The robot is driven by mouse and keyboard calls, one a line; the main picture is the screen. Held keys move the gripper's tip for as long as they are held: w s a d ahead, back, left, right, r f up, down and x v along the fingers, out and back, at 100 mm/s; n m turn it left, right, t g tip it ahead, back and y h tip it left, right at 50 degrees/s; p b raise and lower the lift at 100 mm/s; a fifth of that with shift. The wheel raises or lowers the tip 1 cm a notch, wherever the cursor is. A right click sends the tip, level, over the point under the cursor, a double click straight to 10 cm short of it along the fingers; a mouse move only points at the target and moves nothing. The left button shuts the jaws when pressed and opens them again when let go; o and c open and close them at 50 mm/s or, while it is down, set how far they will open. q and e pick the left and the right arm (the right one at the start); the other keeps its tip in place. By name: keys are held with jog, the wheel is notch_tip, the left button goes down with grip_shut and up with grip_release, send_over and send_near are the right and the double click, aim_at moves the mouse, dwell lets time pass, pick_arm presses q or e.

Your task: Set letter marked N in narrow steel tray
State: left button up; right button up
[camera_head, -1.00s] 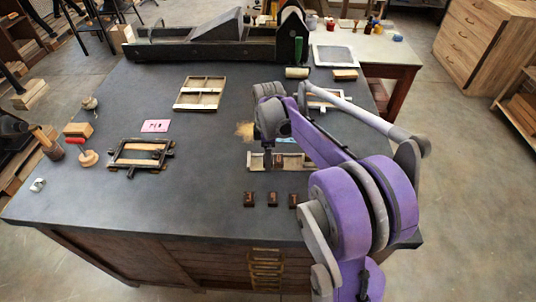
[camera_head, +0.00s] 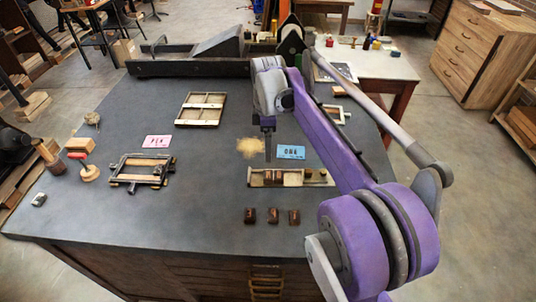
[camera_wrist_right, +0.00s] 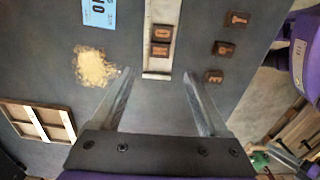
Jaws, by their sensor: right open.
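The narrow steel tray (camera_head: 292,184) lies on the dark table and holds two brown letter blocks (camera_head: 268,178) side by side near its left end, with more small pieces at its right end. The two blocks also show in the right wrist view (camera_wrist_right: 160,50). Three loose letter blocks (camera_head: 272,215) stand in a row in front of the tray; they show at right in the wrist view (camera_wrist_right: 224,47). I cannot surely read which is N. My right gripper (camera_wrist_right: 157,75) is open and empty, above the tray's left end. My left gripper is out of view.
A blue card (camera_head: 291,152) and sawdust (camera_head: 250,147) lie behind the tray. A dark frame (camera_head: 141,172), pink card (camera_head: 157,141) and wooden frame (camera_head: 200,109) lie to the left. The table's front edge is clear.

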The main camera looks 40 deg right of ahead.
jog(key=s+a+f+m+t, duration=0.2)
jog(key=s+a+f+m, duration=0.1)
jog(key=s+a, duration=0.3)
jog(key=s+a+f+m+t, duration=0.1)
jog(key=s+a+f+m, duration=0.3)
jog(key=s+a+f, duration=0.1)
jog(key=s+a+f+m+t, duration=0.2)
jog(key=s+a+f+m, duration=0.1)
jog(key=s+a, duration=0.4)
jog(key=shift+a+f+m+t, duration=0.25)
jog(key=shift+f+m+t, duration=0.05)
jog(key=shift+f, duration=0.15)
